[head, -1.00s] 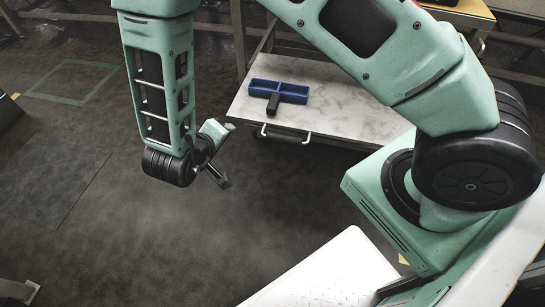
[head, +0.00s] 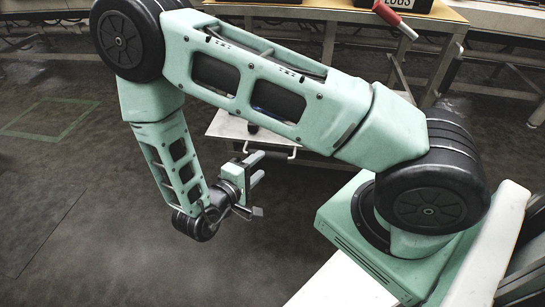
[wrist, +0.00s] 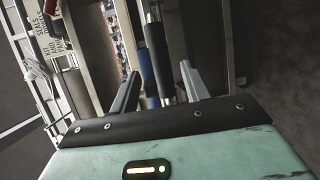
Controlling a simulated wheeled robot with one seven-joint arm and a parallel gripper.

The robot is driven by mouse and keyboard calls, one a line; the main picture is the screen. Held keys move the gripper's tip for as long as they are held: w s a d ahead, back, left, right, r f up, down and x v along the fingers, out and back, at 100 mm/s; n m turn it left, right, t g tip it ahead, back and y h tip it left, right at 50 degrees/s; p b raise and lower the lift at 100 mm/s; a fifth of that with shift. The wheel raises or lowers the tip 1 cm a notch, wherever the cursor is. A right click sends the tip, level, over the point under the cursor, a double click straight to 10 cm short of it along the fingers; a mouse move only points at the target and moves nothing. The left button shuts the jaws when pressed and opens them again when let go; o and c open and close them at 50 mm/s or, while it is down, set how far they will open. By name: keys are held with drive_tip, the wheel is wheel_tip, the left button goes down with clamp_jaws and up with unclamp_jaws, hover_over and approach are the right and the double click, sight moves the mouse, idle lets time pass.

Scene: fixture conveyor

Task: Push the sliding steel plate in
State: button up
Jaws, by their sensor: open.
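My gripper (head: 261,169) is open and empty in the head view, with its two fingers pointing up and right toward the low pale cart (head: 228,126). My arm hides most of the cart and the blue tray-like piece on it; a small dark part (head: 252,128) shows below the arm. In the wrist view my gripper (wrist: 160,72) has its fingers wide apart. A dark and metallic rod-like part (wrist: 157,50) and a blue piece (wrist: 148,75) show between and beyond the fingers. I cannot pick out the sliding steel plate with certainty.
A wooden bench (head: 440,12) at the back holds a red-handled tool (head: 394,18) and dark bins. The cart's front handle (head: 280,154) sticks out near my fingers. The floor (head: 90,240) to the left is clear.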

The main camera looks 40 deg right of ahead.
sight(273, 153)
drive_tip(key=b+x, duration=0.2)
drive_tip(key=x, duration=0.6)
clamp_jaws()
drive_tip(key=w+d+p, duration=0.1)
drive_tip(key=w+d, duration=0.4)
drive_tip(key=d, duration=0.2)
drive_tip(key=w+d+p, duration=0.2)
drive_tip(key=w+d, duration=0.4)
drive_tip(key=d, duration=0.1)
drive_tip(key=w+d+p, duration=0.1)
drive_tip(key=w+d, duration=0.4)
drive_tip(key=d, duration=0.2)
drive_tip(key=shift+w+f, duration=0.15)
drive_tip(key=shift+f, duration=0.05)
drive_tip(key=shift+w+d, duration=0.55)
drive_tip(key=shift+d, duration=0.1)
drive_tip(key=shift+r, duration=0.1)
unclamp_jaws()
drive_tip(key=shift+d, duration=0.1)
